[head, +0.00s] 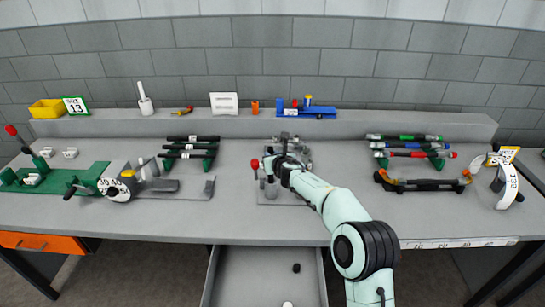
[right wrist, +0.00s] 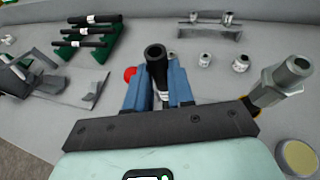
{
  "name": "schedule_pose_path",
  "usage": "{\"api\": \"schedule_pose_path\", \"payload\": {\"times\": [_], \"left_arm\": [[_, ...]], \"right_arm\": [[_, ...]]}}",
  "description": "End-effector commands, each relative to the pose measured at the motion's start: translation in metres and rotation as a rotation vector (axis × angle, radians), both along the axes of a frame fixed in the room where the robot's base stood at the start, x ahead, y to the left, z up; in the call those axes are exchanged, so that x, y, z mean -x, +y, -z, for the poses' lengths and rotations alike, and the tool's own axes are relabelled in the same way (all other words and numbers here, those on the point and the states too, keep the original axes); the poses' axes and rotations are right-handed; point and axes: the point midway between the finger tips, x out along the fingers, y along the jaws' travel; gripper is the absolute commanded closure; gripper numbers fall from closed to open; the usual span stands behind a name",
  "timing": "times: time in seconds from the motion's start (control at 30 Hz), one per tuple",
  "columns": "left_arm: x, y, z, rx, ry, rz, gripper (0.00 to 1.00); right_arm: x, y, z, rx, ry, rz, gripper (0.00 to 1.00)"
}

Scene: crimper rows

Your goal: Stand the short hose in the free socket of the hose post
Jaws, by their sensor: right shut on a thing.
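My right gripper (right wrist: 158,88) is shut on a short black hose (right wrist: 155,54). The hose's open end points up between the blue fingers, and a pale band shows lower on it. In the head view my right gripper (head: 275,168) is over the middle of the bench and mostly hides the hose. A metal hex fitting with an open tube end (right wrist: 282,82) is beside the gripper, at the right of the right wrist view. I cannot make out the hose post or its free socket for certain. My left gripper is not in view.
A green rack of black hoses (head: 190,148) is left of the gripper; a rack of coloured hoses (head: 410,140) is to the right. Loose metal fittings (right wrist: 240,63) lie beyond the gripper. A red knob (right wrist: 130,73) is close behind the fingers. An open drawer (head: 235,280) projects below the bench.

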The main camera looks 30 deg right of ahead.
Motion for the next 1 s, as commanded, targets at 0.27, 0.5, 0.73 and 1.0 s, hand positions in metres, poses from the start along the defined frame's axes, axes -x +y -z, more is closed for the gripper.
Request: {"api": "schedule_pose_path", "payload": {"times": [0.27, 0.5, 0.73, 1.0], "left_arm": [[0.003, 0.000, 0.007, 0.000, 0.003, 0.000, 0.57], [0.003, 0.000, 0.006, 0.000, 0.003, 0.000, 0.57], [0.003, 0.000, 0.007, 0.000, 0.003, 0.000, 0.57], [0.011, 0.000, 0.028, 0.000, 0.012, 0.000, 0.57]], "right_arm": [[0.000, 0.000, 0.007, 0.000, -0.001, 0.000, 1.00], [0.000, 0.000, 0.006, 0.000, -0.001, 0.000, 0.48], [0.002, 0.000, 0.006, 0.000, 0.000, 0.000, 0.48], [0.034, 0.008, -0.006, 0.000, -0.002, 0.000, 0.48]]}}
